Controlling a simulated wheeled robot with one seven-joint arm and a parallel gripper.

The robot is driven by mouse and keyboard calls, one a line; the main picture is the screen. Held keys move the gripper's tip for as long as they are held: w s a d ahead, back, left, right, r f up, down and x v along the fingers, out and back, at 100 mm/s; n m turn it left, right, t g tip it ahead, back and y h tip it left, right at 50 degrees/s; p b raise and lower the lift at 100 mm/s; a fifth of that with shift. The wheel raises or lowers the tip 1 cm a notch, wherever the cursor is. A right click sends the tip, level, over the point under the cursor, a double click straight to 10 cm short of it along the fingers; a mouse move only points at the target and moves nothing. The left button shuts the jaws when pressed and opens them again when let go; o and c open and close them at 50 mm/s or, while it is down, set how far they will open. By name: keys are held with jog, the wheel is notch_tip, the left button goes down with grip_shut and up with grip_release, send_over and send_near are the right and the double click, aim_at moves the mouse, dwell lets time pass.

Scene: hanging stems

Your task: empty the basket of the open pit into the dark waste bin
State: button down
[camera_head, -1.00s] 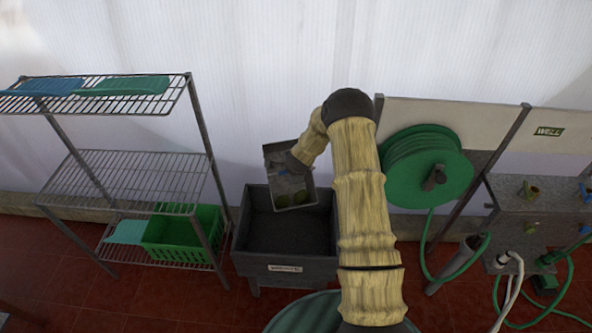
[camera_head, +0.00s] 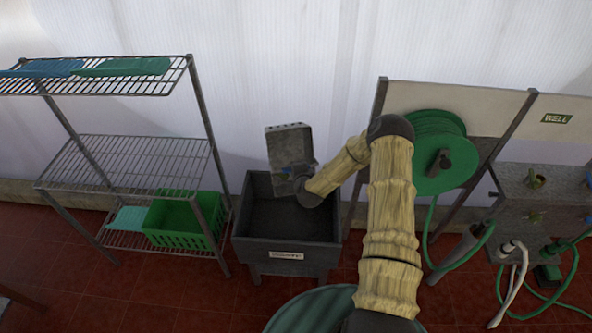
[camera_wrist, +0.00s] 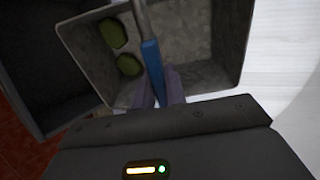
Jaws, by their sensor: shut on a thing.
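My gripper (camera_wrist: 158,92) is shut on the blue handle (camera_wrist: 151,62) of a grey basket, as the wrist view shows. In the head view the basket (camera_head: 290,147) is steeply tilted above the back of the dark waste bin (camera_head: 287,245), which carries a white label. In the wrist view the basket's grey inside (camera_wrist: 195,45) shows two green rounded lumps (camera_wrist: 113,33) near one wall. The dark bin (camera_wrist: 45,75) shows at the left there. Nothing can be made out on the part of the bin's floor in view in the head view.
A wire rack (camera_head: 125,160) with a green crate (camera_head: 185,222) stands left of the bin. A green hose reel (camera_head: 440,150) and a valve panel (camera_head: 540,195) are at the right. A ribbed dark green round container (camera_head: 315,310) stands in front. The wall is close behind.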

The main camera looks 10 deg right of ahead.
notch_tip(320, 180, down, 11)
jog(key=t+b, duration=1.1)
jog(key=b, duration=1.8)
jog(key=shift+t+b, duration=0.4)
dwell(0.5)
notch_tip(320, 180, up, 2)
jog(key=shift+r+p, duration=0.1)
jog(key=shift+p, duration=0.3)
